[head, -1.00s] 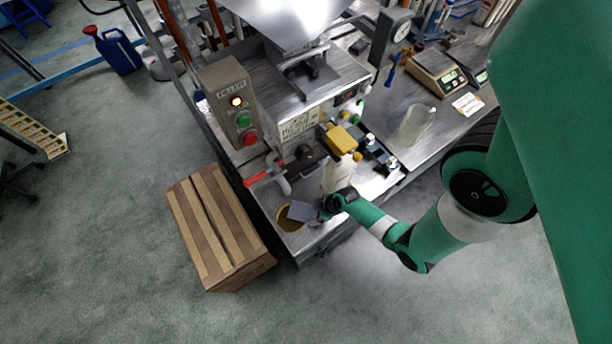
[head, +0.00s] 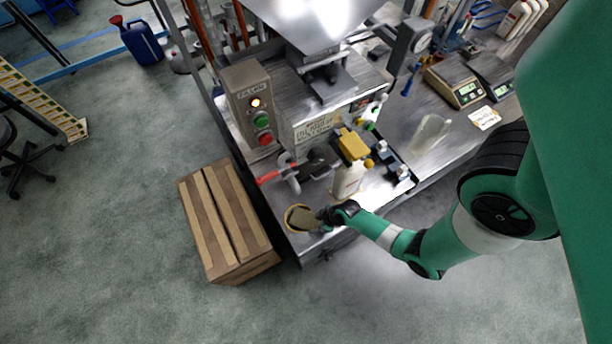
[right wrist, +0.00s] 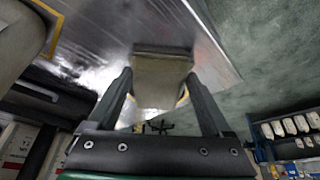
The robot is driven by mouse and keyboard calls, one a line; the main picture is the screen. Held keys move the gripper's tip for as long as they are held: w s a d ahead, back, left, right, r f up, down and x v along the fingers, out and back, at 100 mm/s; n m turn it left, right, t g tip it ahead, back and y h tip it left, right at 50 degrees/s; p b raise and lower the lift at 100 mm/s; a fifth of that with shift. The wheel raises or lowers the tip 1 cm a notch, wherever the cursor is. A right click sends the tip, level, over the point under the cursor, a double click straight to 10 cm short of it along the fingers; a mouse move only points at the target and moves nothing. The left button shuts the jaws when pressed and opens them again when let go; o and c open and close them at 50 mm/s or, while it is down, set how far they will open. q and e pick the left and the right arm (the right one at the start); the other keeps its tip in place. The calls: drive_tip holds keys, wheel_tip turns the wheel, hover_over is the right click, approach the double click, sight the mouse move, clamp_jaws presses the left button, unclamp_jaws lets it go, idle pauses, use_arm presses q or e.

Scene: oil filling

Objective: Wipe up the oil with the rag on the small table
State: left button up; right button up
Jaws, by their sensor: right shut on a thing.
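The rag (head: 304,219), a flat grey-beige pad, lies over the oil patch (head: 289,212) at the near left corner of the small metal table (head: 289,240). A yellow-brown rim of the oil shows around the rag. My right gripper (head: 325,216) comes in from the right and is shut on the rag's right end. In the right wrist view the rag (right wrist: 160,82) sits between the two fingers of the right gripper (right wrist: 159,75), against the shiny metal tabletop (right wrist: 110,35), with yellow oil edge beside it. Most of the oil is hidden under the rag. My left gripper is not in view.
A white bottle (head: 347,182) stands under the yellow filler block (head: 351,143), just behind my right gripper. A red-handled lever (head: 272,176) is behind the oil patch. A wooden crate (head: 228,222) stands on the floor to the left. Scales (head: 454,82) and a clear jug (head: 431,132) are farther right.

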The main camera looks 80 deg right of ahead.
sight(301, 227)
drive_tip(key=s, duration=0.1)
drive_tip(key=s+d, duration=0.1)
drive_tip(key=s, duration=0.1)
drive_tip(key=shift+d, duration=0.25)
drive_tip(key=w+a, duration=0.2)
drive_tip(key=w, duration=0.1)
drive_tip(key=w+a, duration=0.3)
drive_tip(key=shift+w+a+p, duration=0.25)
drive_tip(key=shift+w+p, duration=0.05)
drive_tip(key=shift+p, duration=0.05)
drive_tip(key=s+d, duration=0.1)
drive_tip(key=d, duration=0.1)
drive_tip(key=s+d, duration=0.4)
drive_tip(key=d, duration=0.1)
drive_tip(key=shift+s, duration=0.2)
drive_tip(key=w+a, duration=0.2)
drive_tip(key=w, duration=0.1)
drive_tip(key=w+a, duration=0.3)
drive_tip(key=shift+w+a, duration=0.2)
drive_tip(key=shift+w, duration=0.1)
drive_tip(key=shift+s+d, duration=1.15)
drive_tip(key=shift+s, duration=0.25)
drive_tip(key=shift+r+p, duration=0.1)
drive_tip(key=shift+p, duration=0.25)
